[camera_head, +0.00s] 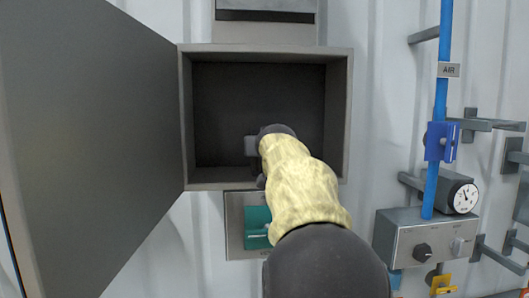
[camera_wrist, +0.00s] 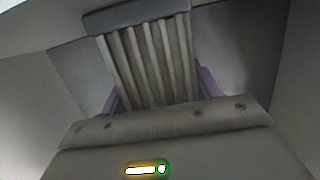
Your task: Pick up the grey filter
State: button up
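The grey filter (camera_wrist: 150,62) fills the middle of the wrist view. It has upright ribs and a darker grey bar across its top, and it leans slightly in the picture. My gripper (camera_wrist: 160,92) is right at it, with one purple finger close by each side of its lower part. The gripper's body hides the filter's bottom. I cannot tell whether the fingers touch it. In the head view my arm reaches into the open grey cabinet (camera_head: 348,110) and hides the gripper. A small grey piece (camera_head: 251,145) shows left of my wrist; I cannot tell whether it is the filter.
The cabinet door (camera_head: 90,130) stands open at the left. The cabinet walls are close around my gripper. A green-fronted panel (camera_head: 257,225) is below. At the right are a blue pipe (camera_head: 443,70), a control box (camera_head: 425,240) with a gauge (camera_head: 464,197), and several brackets.

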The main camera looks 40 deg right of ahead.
jog(key=shift+c, duration=0.7)
jog(key=shift+w+r, duration=0.1)
jog(key=shift+r, duration=0.15)
notch_tip(320, 180, up, 9)
jog(key=shift+d+f, duration=0.1)
jog(key=shift+f, duration=0.05)
jog(key=shift+a+r+p, duration=0.2)
jog(key=shift+r+p, duration=0.1)
jog(key=shift+r, duration=0.1)
jog(key=shift+s, duration=0.2)
jog(key=shift+d, duration=0.1)
jog(key=shift+w, duration=0.1)
